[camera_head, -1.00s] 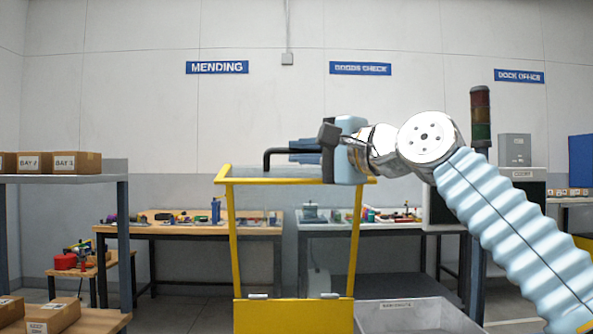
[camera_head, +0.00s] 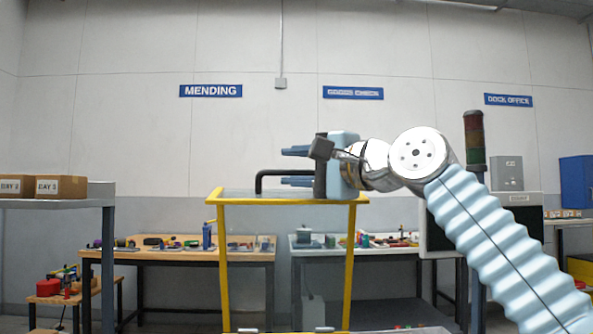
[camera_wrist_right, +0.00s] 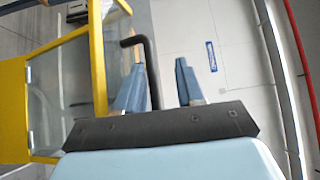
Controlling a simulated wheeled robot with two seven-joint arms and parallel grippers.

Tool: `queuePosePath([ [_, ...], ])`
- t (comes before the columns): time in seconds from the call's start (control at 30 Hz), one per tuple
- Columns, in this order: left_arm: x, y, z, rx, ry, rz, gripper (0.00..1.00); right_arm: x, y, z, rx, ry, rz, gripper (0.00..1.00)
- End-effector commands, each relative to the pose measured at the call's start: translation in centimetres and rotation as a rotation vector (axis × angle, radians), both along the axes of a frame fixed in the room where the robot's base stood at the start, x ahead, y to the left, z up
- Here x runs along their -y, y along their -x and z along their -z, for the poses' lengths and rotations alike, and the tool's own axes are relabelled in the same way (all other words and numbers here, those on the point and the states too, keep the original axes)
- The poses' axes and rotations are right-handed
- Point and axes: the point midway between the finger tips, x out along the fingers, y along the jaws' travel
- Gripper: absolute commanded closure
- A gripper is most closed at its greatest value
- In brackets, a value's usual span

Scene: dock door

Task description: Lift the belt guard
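The belt guard (camera_head: 212,201) is a yellow frame with clear panels, standing upright in front of me. A black bent handle (camera_head: 258,182) rises from its top. My right gripper (camera_head: 292,167) is at the handle, coming from the right. Its two blue fingers are apart, one above and one below the handle's level bar. In the right wrist view, the handle (camera_wrist_right: 148,70) runs between the fingers, nearer the left one, and the gripper (camera_wrist_right: 162,82) looks open. The guard's yellow frame (camera_wrist_right: 97,60) shows at the left there. The guard's lower part is cut off. My left gripper is out of view.
Behind the guard stand a wooden-topped bench (camera_head: 180,255) and a white-topped bench (camera_head: 385,250) with small items. A grey shelf (camera_head: 60,203) with boxes is at the left. A signal tower (camera_head: 474,140) stands behind my right arm.

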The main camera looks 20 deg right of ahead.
Motion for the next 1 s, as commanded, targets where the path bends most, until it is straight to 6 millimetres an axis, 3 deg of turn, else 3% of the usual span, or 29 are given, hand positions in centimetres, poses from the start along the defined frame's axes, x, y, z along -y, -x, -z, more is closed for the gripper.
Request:
queuePosePath([
  [0.2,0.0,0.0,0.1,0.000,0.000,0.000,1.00,0.1,-0.1,0.3,-0.007,0.002,0.002,0.62],
  [0.33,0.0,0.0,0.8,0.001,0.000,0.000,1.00,0.7,0.9,0.6,-0.007,0.002,0.005,0.62],
  [0.7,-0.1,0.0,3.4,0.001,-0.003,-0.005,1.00,4.6,8.6,0.9,-0.003,0.001,0.005,0.62],
  [1.0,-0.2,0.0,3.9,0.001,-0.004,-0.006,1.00,6.3,12.0,0.9,-0.004,0.002,0.002,0.62],
])
